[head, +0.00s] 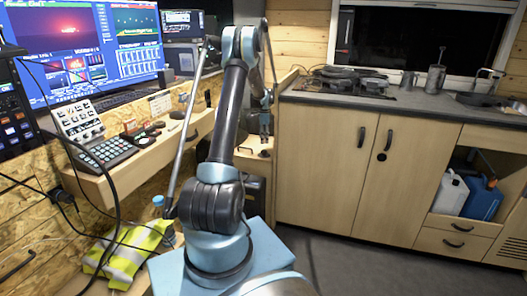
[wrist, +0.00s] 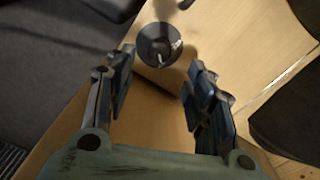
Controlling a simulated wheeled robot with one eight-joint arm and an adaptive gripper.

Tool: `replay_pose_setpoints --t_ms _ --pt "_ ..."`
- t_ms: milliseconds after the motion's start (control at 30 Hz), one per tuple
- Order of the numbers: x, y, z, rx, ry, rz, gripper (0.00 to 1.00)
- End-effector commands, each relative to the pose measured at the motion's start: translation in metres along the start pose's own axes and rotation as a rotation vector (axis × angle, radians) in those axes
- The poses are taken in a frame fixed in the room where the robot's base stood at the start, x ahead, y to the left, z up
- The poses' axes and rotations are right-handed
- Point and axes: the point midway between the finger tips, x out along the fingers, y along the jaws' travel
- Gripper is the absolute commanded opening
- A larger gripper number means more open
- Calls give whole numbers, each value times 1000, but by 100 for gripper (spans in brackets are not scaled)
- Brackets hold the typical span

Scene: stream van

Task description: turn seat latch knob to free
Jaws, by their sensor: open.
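The seat latch knob (wrist: 159,45) is a round dark knob with a pale mark on its face, set on a pale wooden panel. In the head view, a small dark round piece that appears to be this knob (head: 265,153) sits on a wooden top below my gripper (head: 265,124). In the wrist view my gripper (wrist: 161,62) is open, one finger on each side and empty between. The knob shows just beyond the fingertips, roughly centred between them. I cannot tell whether they touch it. No label for the free position is readable.
A desk (head: 150,150) with a control keypad (head: 108,150) and screens stands at the left. A kitchen cabinet (head: 325,160) is at the right. A yellow vest (head: 125,250) lies at the lower left. The grey floor (head: 370,265) at lower right is clear.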

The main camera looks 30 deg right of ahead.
Motion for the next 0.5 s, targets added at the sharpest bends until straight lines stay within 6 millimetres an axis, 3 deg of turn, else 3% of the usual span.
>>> replay_pose_setpoints --t_ms 200,500 --pt "39 0 0 0 0 0 49" --pt "72 0 0 0 0 0 49"
